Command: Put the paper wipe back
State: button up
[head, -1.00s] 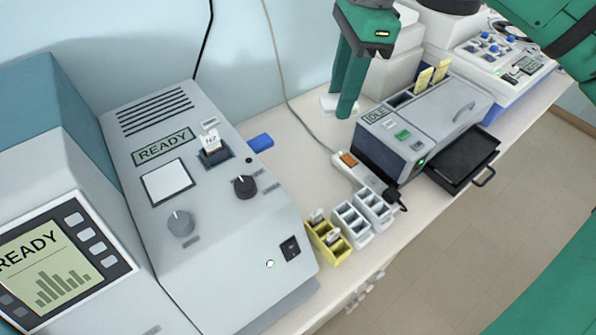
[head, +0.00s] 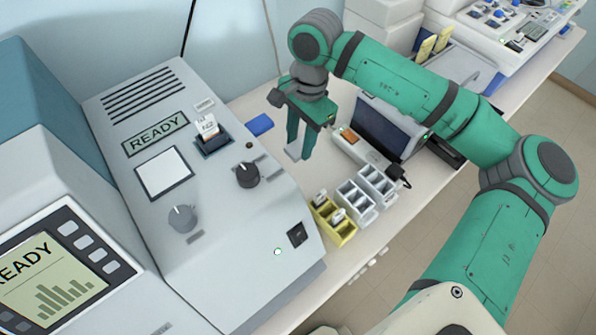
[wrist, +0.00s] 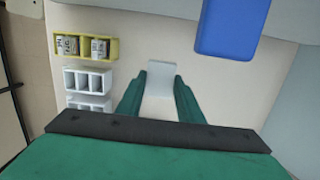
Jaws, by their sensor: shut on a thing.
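My gripper (head: 299,152) is shut on a white paper wipe (head: 292,153). The wipe shows between the green fingertips in the wrist view (wrist: 160,72) and sticks out past them. My gripper points down over the bench, between the grey READY machine and the power strip. I cannot tell whether the wipe touches the bench. A blue block (head: 260,124) lies on the bench just left of my gripper, beside the machine, and it also shows in the wrist view (wrist: 228,28).
A yellow rack (head: 333,222) holding slides and white racks (head: 356,202) stand at the front edge. A power strip (head: 358,151) is right of my gripper. The READY machine (head: 215,235) holds a labelled slide (head: 208,125). Bare bench lies around the wipe.

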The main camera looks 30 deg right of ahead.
aim_at(298, 174)
notch_tip(298, 174, down, 10)
jog(key=shift+f, duration=0.1)
dwell(0.4)
jog(key=shift+f, duration=0.1)
jog(key=o, duration=1)
jog(key=shift+o, duration=0.2)
jog(key=r, duration=0.4)
jog(key=d+r, duration=0.1)
jog(key=r, duration=0.7)
jog(key=shift+w+d+r, duration=0.1)
jog(key=shift+d, duration=0.05)
